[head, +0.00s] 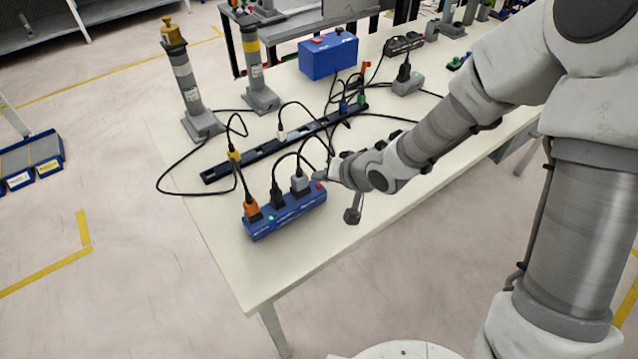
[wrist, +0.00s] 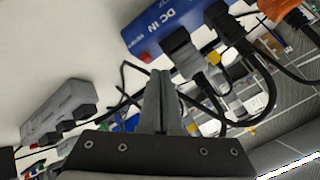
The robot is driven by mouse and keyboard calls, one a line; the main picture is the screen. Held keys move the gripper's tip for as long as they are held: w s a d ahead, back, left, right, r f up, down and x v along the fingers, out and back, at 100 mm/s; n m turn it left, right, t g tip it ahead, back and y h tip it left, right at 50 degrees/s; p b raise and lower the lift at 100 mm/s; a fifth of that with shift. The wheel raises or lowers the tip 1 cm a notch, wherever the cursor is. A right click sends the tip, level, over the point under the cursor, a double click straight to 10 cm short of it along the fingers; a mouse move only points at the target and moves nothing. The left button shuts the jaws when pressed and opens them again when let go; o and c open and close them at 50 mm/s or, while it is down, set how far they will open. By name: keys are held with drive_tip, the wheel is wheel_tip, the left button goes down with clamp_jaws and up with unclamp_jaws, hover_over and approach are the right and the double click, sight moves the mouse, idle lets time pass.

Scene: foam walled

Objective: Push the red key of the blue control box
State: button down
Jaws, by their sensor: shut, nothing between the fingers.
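A blue box (head: 285,216) lies near the table's left front edge, with orange, black and grey plugs in its top and a green light. A small red key (head: 319,185) shows at its right end. A second blue box (head: 329,58), with a red part on top, stands farther back.
A long dark rail (head: 285,143) lies behind the front box, with black cables looping around. Two grey posts (head: 187,85) (head: 257,75) stand at the back left. A grey socket block (head: 408,85) lies to the right. The table's front left corner is clear.

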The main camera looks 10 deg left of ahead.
drive_tip(key=shift+f, duration=0.4)
drive_tip(key=shift+f+b, duration=0.5)
drive_tip(key=shift+b, duration=0.05)
idle(0.5)
drive_tip(key=shift+r, duration=0.1)
drive_tip(key=shift+r+p, duration=0.8)
drive_tip(key=shift+p, duration=0.15)
wheel_tip(320, 180, up, 5)
drive_tip(key=p, duration=0.5)
idle(0.7)
